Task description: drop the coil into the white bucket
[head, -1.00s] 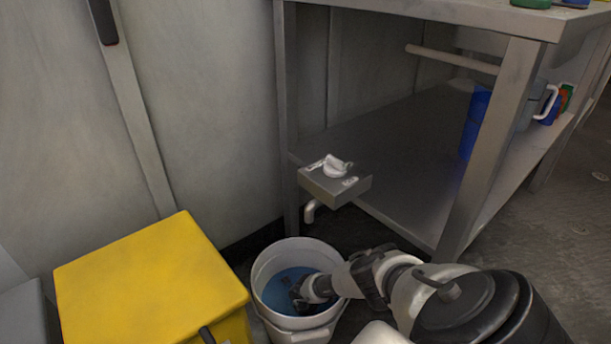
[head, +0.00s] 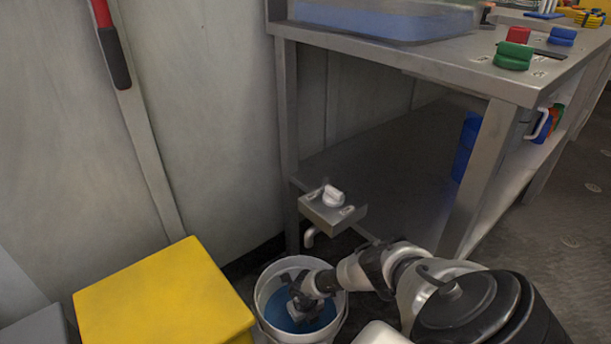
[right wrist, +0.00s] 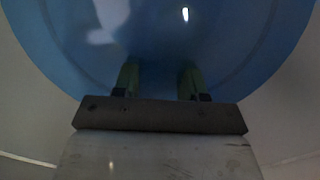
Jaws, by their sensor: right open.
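The white bucket (head: 279,269) stands on the floor at the bottom middle of the head view, with blue liquid in it. The blue surface also fills most of the right wrist view (right wrist: 220,45). My right gripper (head: 301,313) points down inside the bucket's mouth. In the right wrist view its two fingers (right wrist: 160,80) are apart with nothing between them. I cannot make out the coil in either view; it may be hidden under the blue liquid. My left gripper is not in view.
A yellow box (head: 165,300) stands left of the bucket. A metal workbench (head: 440,62) rises behind on the right, with green pieces (head: 513,56) and other coloured pieces on top. A small grey box with a white knob (head: 332,214) juts out above the bucket.

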